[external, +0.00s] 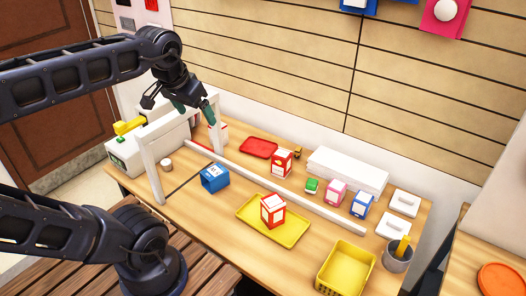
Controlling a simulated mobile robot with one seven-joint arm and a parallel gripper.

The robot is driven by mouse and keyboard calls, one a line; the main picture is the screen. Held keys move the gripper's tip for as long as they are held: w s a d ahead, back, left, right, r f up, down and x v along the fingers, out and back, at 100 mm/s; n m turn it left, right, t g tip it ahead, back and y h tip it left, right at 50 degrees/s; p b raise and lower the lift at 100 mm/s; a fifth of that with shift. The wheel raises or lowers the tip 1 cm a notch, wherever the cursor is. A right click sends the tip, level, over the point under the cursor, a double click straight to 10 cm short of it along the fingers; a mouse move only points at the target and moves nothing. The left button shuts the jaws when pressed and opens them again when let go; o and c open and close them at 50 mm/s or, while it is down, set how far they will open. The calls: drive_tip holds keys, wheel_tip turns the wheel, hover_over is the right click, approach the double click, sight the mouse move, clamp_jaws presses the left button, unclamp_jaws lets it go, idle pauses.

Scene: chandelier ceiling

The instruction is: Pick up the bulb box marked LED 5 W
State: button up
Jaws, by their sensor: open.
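Several small boxes stand on the wooden counter, and their print is too small to read, so I cannot tell which is marked LED 5 W. A red and white box (272,210) stands on a yellow tray (292,238). Another red and white box (282,163) stands behind the long white rail. My gripper (194,108) is open and empty, in the air above the counter's left part, apart from every box.
A white frame (152,170) stands below my gripper, and a low white rail (320,205) runs along the counter. A larger blue box (215,178), red tray (259,147), yellow basket (345,268), grey cup (397,258) and long white box (347,170) also stand there. The front left is bare.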

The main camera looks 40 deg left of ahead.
drive_tip(key=w+a+r+n+g, duration=0.1)
drive_tip(key=w+a+r+n, duration=0.2)
drive_tip(key=w, duration=0.5)
drive_tip(key=w+a+r+n+g+y, duration=0.15)
drive_tip(key=w+a, duration=0.25)
drive_tip(key=w, duration=0.4)
drive_tip(key=w+a+r+n+h, duration=0.15)
drive_tip(key=w+a+n, duration=0.25)
drive_tip(key=w, duration=0.5)
drive_tip(key=w+a+f+n+g, duration=0.1)
drive_tip(key=w+a+f+n, duration=0.3)
drive_tip(key=w+a, duration=0.6)
drive_tip(key=w+a+f+n+g, duration=0.1)
drive_tip(key=w+a+f+n, duration=0.4)
drive_tip(key=a, duration=0.9)
drive_tip(key=shift+m, duration=0.65)
drive_tip(key=f, duration=2.7)
drive_tip(key=w+f, duration=0.1)
drive_tip(key=f, duration=1.3)
drive_tip(key=shift+d, duration=0.25)
drive_tip(key=c, duration=1.1)
drive_tip(key=shift+o, duration=0.2)
drive_tip(key=shift+r, duration=0.15)
